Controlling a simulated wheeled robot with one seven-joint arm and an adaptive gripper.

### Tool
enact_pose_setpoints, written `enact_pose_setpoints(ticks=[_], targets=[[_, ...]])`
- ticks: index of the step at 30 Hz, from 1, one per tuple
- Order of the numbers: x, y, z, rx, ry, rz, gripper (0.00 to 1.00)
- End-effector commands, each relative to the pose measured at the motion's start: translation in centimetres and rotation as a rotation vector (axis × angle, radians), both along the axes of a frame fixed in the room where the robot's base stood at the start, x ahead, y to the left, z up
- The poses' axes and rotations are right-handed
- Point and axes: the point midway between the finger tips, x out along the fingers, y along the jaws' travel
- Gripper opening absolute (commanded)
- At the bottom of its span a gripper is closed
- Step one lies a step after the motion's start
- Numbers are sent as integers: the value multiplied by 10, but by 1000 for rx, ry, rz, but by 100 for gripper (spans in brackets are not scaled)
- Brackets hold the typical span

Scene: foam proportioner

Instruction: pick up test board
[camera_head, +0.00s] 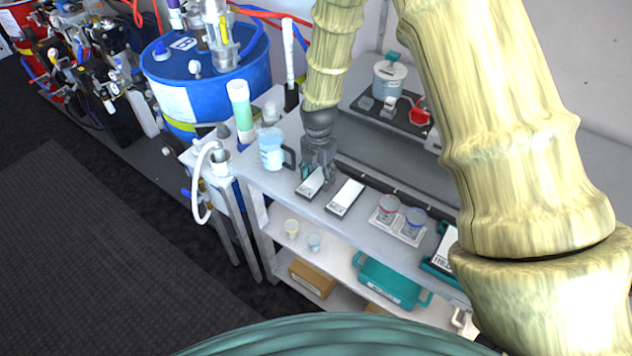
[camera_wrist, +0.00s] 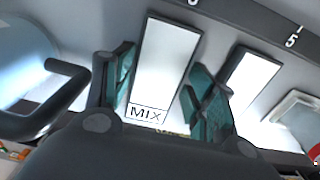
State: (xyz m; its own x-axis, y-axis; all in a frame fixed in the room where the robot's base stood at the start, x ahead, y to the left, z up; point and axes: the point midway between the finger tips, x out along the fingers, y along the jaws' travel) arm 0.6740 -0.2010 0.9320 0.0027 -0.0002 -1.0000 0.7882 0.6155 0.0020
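Two white boards with dark edges lie side by side on the grey bench top. The left board (camera_head: 311,183) is labelled MIX in the wrist view (camera_wrist: 165,62). The right board (camera_head: 346,196) has a label too small to read in the head view; in the wrist view it (camera_wrist: 254,80) is partly covered by my right finger, with its label hidden. I cannot tell by label which is the test board. My gripper (camera_head: 318,176) is over the MIX board. In the wrist view, its teal fingers (camera_wrist: 162,68) are spread on either side of that board, holding nothing.
A beaker (camera_head: 271,150) with a dark handle stands left of the boards. A tray with two cups (camera_head: 401,218) stands to the right. Another white board in a teal holder (camera_head: 440,252) is farther right. A rail with numbered marks (camera_wrist: 255,25) runs behind the boards.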

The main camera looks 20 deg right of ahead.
Motion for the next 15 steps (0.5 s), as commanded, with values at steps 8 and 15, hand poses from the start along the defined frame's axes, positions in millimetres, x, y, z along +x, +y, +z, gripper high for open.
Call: enact_pose_setpoints(ticks=[8, 15], targets=[[0, 0, -1, 0, 1, 0, 26], [0, 0, 1, 0, 0, -1, 26]])
